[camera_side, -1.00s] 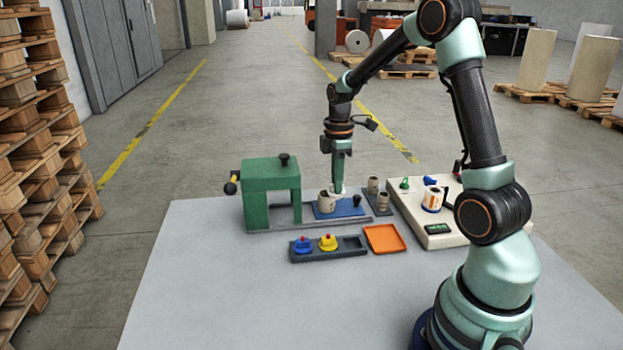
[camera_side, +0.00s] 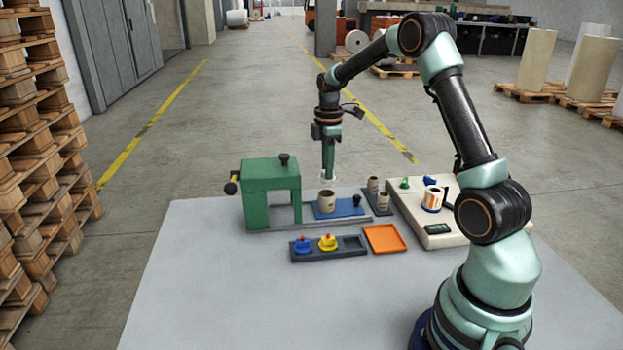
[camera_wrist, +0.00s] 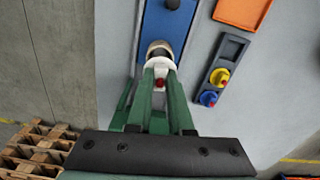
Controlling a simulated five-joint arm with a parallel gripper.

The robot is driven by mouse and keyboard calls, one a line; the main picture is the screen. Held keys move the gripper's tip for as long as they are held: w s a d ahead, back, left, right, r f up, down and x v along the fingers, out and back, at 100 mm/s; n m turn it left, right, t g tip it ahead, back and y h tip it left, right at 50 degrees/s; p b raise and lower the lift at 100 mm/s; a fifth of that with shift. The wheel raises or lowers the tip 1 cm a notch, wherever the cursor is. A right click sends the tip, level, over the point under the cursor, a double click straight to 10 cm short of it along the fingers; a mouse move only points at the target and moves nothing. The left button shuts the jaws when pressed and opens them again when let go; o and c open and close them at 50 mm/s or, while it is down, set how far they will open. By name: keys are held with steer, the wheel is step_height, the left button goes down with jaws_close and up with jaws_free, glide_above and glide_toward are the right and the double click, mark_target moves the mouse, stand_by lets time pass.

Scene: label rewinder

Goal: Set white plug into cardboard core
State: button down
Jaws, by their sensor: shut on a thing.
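My gripper (camera_side: 328,172) points down and is shut on the white plug (camera_side: 328,179), which shows as a small pale rim under the fingertips. In the wrist view the plug (camera_wrist: 149,65) has a red knob between the green fingers. The cardboard core (camera_side: 327,202) stands upright on a blue plate (camera_side: 351,206). In the side view the plug is above the core with a small gap. In the wrist view the core (camera_wrist: 160,47) shows just beyond the plug, which partly hides it.
A green press frame (camera_side: 270,175) stands left of the core. A black knob (camera_side: 356,199) rises on the blue plate. A dark tray (camera_side: 346,247) holds blue and yellow plugs. Right are an orange tray (camera_side: 385,239), two more cores (camera_side: 383,201) and a cream box (camera_side: 432,238).

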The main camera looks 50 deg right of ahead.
mark_target(327, 182)
steer(key=shift+f, duration=2.1)
steer(key=shift+f, duration=0.3)
steer(key=c, duration=0.7)
jaws_free()
steer(key=shift+c, duration=0.2)
step_height(327, 182, up, 11)
steer(key=shift+f, duration=0.2)
steer(key=shift+r, duration=0.8)
